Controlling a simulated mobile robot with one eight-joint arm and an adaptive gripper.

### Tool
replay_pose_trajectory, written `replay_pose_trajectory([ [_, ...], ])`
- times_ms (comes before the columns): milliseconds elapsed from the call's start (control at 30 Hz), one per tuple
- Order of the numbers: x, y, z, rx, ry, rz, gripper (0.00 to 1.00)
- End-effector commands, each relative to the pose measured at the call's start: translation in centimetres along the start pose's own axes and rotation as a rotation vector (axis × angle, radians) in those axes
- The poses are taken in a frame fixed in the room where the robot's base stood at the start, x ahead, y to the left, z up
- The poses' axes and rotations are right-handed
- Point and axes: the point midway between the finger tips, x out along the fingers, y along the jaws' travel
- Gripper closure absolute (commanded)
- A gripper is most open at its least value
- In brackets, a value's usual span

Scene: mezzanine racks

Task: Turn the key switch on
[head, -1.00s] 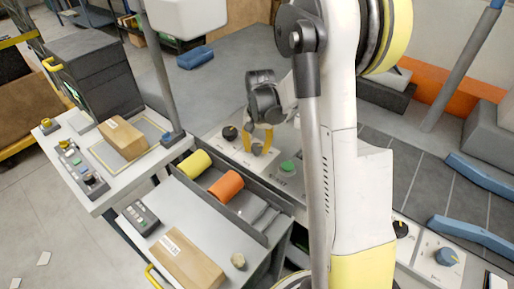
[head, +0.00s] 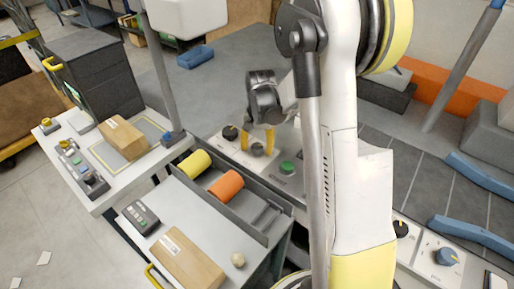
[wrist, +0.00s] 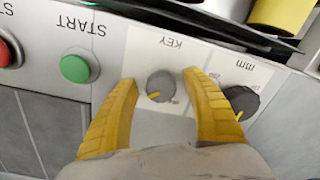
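The key switch is a grey round knob (wrist: 160,86) with a yellow pointer, on a white plate marked KEY (wrist: 150,58) in the wrist view. The plate appears upside down there. In the head view the knob (head: 257,149) shows small below my gripper (head: 257,139). My gripper is open. Its two yellow fingers stand on either side of the knob in the wrist view (wrist: 160,95), with gaps visible on both sides. I cannot tell how far above the panel the fingertips are.
A green START button (wrist: 75,68) and a red button (wrist: 8,50) lie left of the key plate in the wrist view. A dark mm dial (wrist: 240,102) is close to the right finger. Yellow (head: 194,164) and orange (head: 226,185) rolls lie in a tray nearby.

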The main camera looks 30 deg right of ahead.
Motion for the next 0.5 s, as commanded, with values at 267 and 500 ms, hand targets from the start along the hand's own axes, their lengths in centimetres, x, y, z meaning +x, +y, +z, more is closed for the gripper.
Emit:
replay_pose_trajectory([
  [267, -2.0, 0.0, 0.0, 0.000, 0.001, 0.000, 0.43],
  [500, -7.4, 0.0, 0.0, 0.001, 0.000, 0.000, 0.43],
])
